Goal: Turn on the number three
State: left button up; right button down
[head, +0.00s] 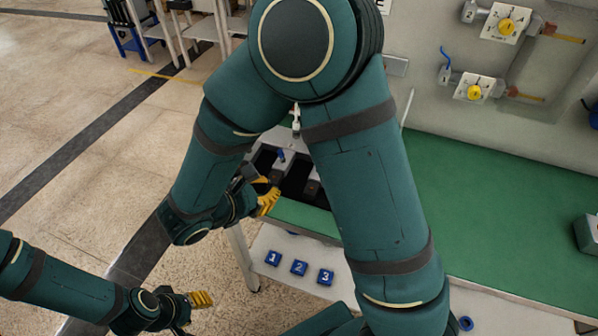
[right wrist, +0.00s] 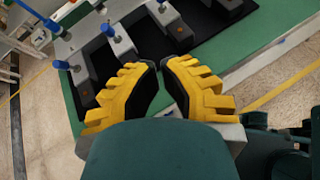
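Behind my right arm, a black tray (head: 297,180) holds grey lever units, partly hidden. In the right wrist view, several levers with blue knobs (right wrist: 108,30) stand on grey blocks (right wrist: 120,45); which one belongs to 3 cannot be told. My right gripper (head: 267,198) is over the tray's near left edge. Its yellow fingertips (right wrist: 160,65) are together and empty, apart from the levers. My left gripper (head: 201,299) hangs low at left, away from the table.
The green tabletop (head: 480,200) is largely clear at right, with a grey box (head: 588,234) at its far right. Open floor (head: 90,170) lies at left, with carts (head: 190,25) beyond.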

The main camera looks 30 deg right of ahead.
aim_at(294, 189)
jog(key=b+x, duration=0.2)
jog(key=x, duration=0.8)
jog(key=shift+s, duration=0.1)
jog(key=shift+w+d+r, duration=0.15)
jog(key=shift+d, duration=0.45)
jog(key=shift+w+d+r, duration=0.15)
jog(key=shift+w+d, duration=0.05)
jog(key=shift+d, duration=0.35)
jog(key=shift+w+d+r, duration=0.2)
jog(key=shift+d, duration=0.55)
jog(key=shift+r+p, duration=0.2)
jog(key=shift+p, duration=0.35)
jog(key=shift+d+g+y, duration=0.1)
jog(key=shift+g+y, duration=0.2)
jog(key=shift+p, duration=0.3)
